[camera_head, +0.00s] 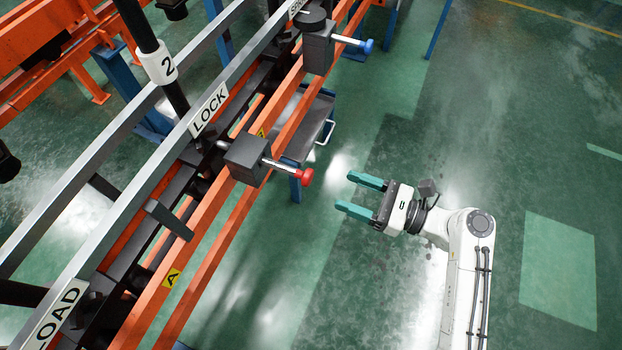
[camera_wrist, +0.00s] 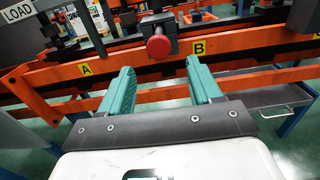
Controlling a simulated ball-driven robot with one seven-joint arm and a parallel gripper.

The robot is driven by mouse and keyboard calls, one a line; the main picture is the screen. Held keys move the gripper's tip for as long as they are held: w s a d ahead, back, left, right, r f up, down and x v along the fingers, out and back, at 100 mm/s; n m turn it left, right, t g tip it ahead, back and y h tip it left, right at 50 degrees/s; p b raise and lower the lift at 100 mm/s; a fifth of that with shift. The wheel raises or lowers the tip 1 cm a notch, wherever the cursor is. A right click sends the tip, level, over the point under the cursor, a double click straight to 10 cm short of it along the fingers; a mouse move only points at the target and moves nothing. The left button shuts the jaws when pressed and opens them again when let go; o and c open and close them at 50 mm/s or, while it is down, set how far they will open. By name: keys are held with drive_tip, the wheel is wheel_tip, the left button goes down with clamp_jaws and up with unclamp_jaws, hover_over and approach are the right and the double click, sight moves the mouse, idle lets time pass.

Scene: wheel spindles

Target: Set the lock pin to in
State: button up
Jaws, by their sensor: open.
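The lock pin has a red knob (camera_head: 305,177) on a metal shaft. The shaft sticks out to the right from a dark block (camera_head: 248,158) on the orange rail, beside the LOCK label (camera_head: 209,110). In the wrist view the red knob (camera_wrist: 159,47) faces me, just beyond and above the gap between my fingers. My gripper (camera_head: 354,194) is open and empty, with its teal fingers pointing left toward the knob. A clear gap separates the fingertips from the knob. The teal fingers also show in the wrist view (camera_wrist: 158,82).
A blue knob (camera_head: 368,46) on a second dark block stands farther up the rail. Orange rails (camera_head: 205,240) run diagonally below the blocks. A grey tray with a handle (camera_head: 318,125) sits behind the red knob. The green floor right of the rails is free around my arm.

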sight(311, 178)
drive_tip(key=b+x, duration=0.1)
drive_tip(key=x, duration=0.9)
drive_tip(key=shift+s+a, duration=0.1)
drive_tip(key=shift+a, duration=0.05)
drive_tip(key=shift+c, duration=0.4)
clamp_jaws()
